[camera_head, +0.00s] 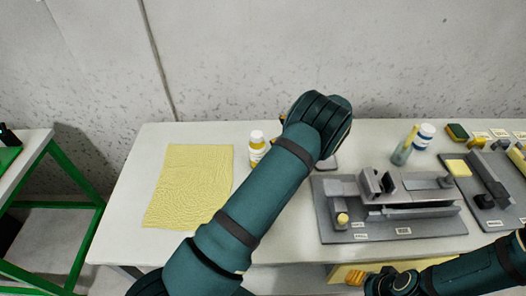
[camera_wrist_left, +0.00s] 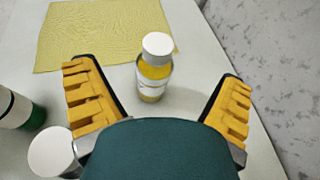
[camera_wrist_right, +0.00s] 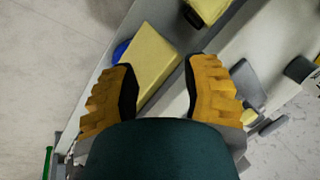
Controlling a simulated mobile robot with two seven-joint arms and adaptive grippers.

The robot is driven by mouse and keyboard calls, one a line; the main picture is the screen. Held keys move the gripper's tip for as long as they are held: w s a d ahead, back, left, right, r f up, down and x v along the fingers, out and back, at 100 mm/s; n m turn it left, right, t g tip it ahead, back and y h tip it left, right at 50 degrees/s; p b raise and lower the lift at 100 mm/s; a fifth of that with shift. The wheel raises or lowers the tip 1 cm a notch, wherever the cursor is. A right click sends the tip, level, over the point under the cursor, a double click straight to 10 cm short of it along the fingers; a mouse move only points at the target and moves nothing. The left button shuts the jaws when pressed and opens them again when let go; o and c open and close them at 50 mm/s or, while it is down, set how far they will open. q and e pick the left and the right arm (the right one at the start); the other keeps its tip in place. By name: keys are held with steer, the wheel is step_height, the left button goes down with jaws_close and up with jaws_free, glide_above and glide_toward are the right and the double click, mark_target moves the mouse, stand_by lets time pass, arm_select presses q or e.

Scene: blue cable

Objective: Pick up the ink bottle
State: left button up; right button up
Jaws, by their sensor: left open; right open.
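The ink bottle (camera_head: 257,149), a small bottle with yellow contents, a pale label and a white cap, stands upright on the table. In the left wrist view the bottle (camera_wrist_left: 154,72) lies between the spread fingers of my left gripper (camera_wrist_left: 160,78), apart from both. That gripper is open and empty; in the head view my forearm and wrist hide most of it. My right gripper (camera_wrist_right: 162,72) is open and empty, low by the table's front edge, over a yellow block (camera_wrist_right: 150,58).
A yellow cloth (camera_head: 187,185) lies left of the bottle. Grey fixture plates (camera_head: 340,220) fill the table's right side. A white-capped container (camera_wrist_left: 52,152) and a green-and-white one (camera_wrist_left: 20,110) stand near my left gripper. A wall runs behind the table.

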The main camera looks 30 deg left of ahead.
mark_target(264, 143)
arm_select(q)
steer(key=shift+s+f+b, duration=0.8)
steer(key=shift+s+b, duration=0.05)
steer(key=shift+b, duration=0.05)
steer(key=shift+w+f+b, duration=0.2)
steer(key=shift+f+b, duration=0.25)
steer(key=shift+f, duration=0.1)
steer(key=shift+w+f+b, duration=0.15)
steer(key=shift+f+b, duration=0.25)
steer(key=shift+f, duration=0.15)
steer(key=shift+f+b, duration=0.3)
steer(key=shift+s, duration=0.1)
steer(key=shift+s+a+f, duration=0.1)
steer(key=shift+a, duration=0.2)
steer(key=x, duration=0.2)
steer(key=b+x, duration=0.1)
steer(key=x, duration=0.1)
steer(key=w+x, duration=0.1)
steer(key=x, duration=0.1)
steer(key=shift+s+a+f, duration=0.1)
steer(key=shift+a+f, duration=0.1)
steer(key=shift+a, duration=0.25)
steer(key=c, duration=1.4)
arm_select(e)
step_height(264, 143, down, 6)
steer(key=s, duration=0.1)
steer(key=shift+s, duration=0.4)
